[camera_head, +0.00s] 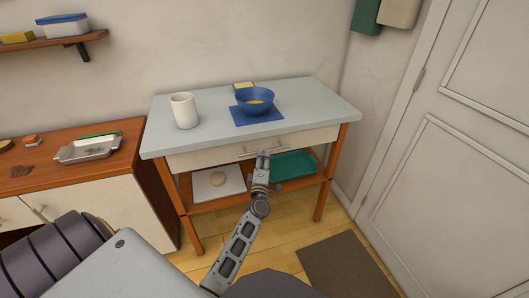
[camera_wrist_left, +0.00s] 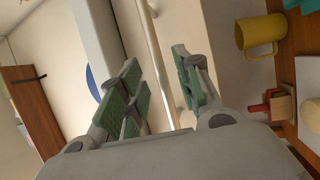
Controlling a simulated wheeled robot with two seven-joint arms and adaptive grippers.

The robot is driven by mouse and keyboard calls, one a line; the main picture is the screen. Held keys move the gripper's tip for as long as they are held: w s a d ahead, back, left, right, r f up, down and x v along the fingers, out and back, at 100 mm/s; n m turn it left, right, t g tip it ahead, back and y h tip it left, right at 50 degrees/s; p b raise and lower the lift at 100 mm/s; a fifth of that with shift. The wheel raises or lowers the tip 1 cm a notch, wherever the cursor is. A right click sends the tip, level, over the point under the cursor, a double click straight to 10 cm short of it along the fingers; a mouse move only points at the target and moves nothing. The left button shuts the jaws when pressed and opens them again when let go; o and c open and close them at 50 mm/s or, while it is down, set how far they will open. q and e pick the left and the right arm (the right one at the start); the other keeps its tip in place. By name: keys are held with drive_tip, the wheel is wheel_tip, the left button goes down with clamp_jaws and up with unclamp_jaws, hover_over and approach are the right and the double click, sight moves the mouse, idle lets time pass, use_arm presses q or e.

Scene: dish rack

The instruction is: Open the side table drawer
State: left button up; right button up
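The side table (camera_head: 310,96) has a pale grey top and wooden legs. Its cream drawer front (camera_head: 205,159) sits under the top and looks closed. The drawer's thin bar handle (camera_head: 248,153) is on the middle of the front; it also shows as a metal bar in the left wrist view (camera_wrist_left: 157,50). My left gripper (camera_head: 263,155) is at the handle, partly covering it. In the left wrist view its green-padded fingers (camera_wrist_left: 160,92) are apart, with the bar running between them. Contact with the bar cannot be told. My right gripper is not in view.
A white mug (camera_head: 184,110) and a blue bowl (camera_head: 255,99) on a blue mat stand on the tabletop. The lower shelf holds a white board (camera_head: 207,187) and a green tray (camera_head: 295,164). A wooden cabinet (camera_head: 110,165) stands left; a door (camera_head: 450,150) is right.

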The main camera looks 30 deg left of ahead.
use_arm(q)
drive_tip(key=shift+x, duration=1.95)
drive_tip(key=shift+c, duration=0.3)
clamp_jaws()
